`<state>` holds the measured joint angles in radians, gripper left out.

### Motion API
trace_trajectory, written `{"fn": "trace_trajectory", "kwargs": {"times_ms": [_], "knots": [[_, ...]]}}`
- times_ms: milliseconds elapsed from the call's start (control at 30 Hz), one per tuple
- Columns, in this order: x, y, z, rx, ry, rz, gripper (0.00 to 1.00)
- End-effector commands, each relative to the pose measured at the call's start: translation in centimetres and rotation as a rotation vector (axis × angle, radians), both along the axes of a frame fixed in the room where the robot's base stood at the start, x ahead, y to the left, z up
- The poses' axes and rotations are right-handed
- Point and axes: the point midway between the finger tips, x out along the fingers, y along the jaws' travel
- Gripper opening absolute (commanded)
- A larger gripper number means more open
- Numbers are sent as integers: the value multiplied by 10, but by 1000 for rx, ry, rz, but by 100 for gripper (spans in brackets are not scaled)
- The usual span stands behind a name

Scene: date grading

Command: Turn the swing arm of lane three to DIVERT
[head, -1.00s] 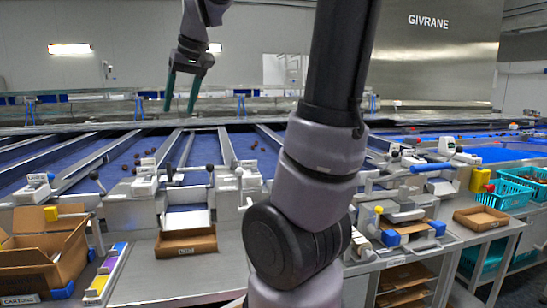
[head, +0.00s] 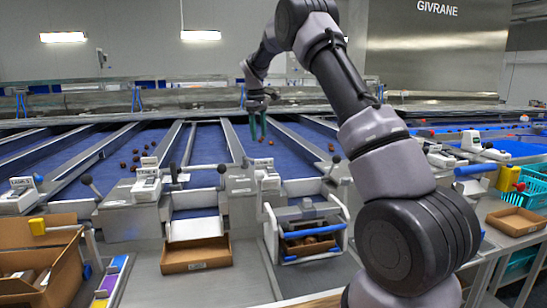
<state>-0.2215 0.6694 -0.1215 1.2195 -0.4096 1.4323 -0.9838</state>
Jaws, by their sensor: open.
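Several blue sorting lanes (head: 205,145) run away from me, split by metal rails. My gripper (head: 257,128), with dark green fingers pointing down, is open and empty above the lanes, apart from the levers.
A cardboard tray (head: 196,266) sits before the middle lane. Right of it is a metal fixture with a blue bar (head: 314,231). An open carton (head: 40,278) is at lower left. Dark dates lie on the lanes. My arm hides part of the right side.

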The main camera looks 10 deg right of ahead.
Motion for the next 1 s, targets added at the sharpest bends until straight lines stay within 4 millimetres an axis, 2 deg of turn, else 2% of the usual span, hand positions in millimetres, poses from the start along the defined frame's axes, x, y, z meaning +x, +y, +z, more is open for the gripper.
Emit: {"fn": "trace_trajectory", "kwargs": {"times_ms": [167, 400, 600, 733, 1000], "knots": [[0, -1, -23, 0, 4, -1, 59], [3, -5, -69, 0, 3, -2, 59], [5, -6, -96, 0, 1, -2, 59], [6, -7, -103, 1, -2, -3, 59], [6, -7, -104, 1, -2, -3, 59]]}}
